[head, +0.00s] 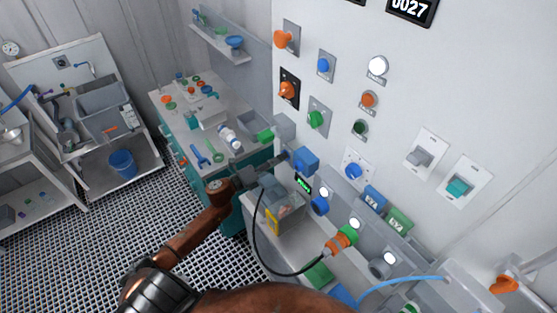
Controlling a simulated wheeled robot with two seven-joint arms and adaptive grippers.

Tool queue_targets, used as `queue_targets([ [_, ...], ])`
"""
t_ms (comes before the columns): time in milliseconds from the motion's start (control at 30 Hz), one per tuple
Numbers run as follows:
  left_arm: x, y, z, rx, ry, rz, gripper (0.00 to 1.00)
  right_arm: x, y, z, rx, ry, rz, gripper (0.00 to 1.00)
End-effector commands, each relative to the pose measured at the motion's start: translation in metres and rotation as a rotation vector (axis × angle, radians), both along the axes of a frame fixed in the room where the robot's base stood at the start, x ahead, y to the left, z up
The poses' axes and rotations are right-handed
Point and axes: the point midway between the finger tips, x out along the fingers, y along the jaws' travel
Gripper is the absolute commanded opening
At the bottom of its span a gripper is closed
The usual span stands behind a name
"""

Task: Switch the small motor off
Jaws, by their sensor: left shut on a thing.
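My left gripper (284,158) reaches in from the lower left to the wall panel. It is shut at a blue block-shaped part (305,161) on the panel's lower left. The contact is small and partly hidden by the fingers. A grey block with a green end (265,135) sits just above the gripper. No label I can read tells which control belongs to the small motor. My right gripper is not in view.
The panel (400,110) carries a red-orange rotary switch (288,89), a green knob (316,119), a blue knob (353,171) and rocker switches, one grey (422,157), one teal (459,187). A black cable ends at an orange-green connector (342,240). A teal bench (178,137) stands left.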

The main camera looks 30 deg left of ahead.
Motion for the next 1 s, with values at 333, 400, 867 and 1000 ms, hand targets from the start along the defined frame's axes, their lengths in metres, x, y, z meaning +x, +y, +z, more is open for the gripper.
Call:
queue_targets([
  [333,0.0,0.0,0.0,-0.048,0.021,0.0,0.09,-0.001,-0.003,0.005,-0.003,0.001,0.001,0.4],
  [400,0.0,0.0,0.001,-0.078,0.033,0.0,0.09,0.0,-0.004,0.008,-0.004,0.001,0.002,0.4],
  [867,0.0,0.0,0.003,-0.436,0.182,0.0,0.09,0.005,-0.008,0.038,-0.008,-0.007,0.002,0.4],
  [1000,0.0,0.0,0.003,-0.557,0.233,0.001,0.09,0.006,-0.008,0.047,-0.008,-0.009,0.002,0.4],
])
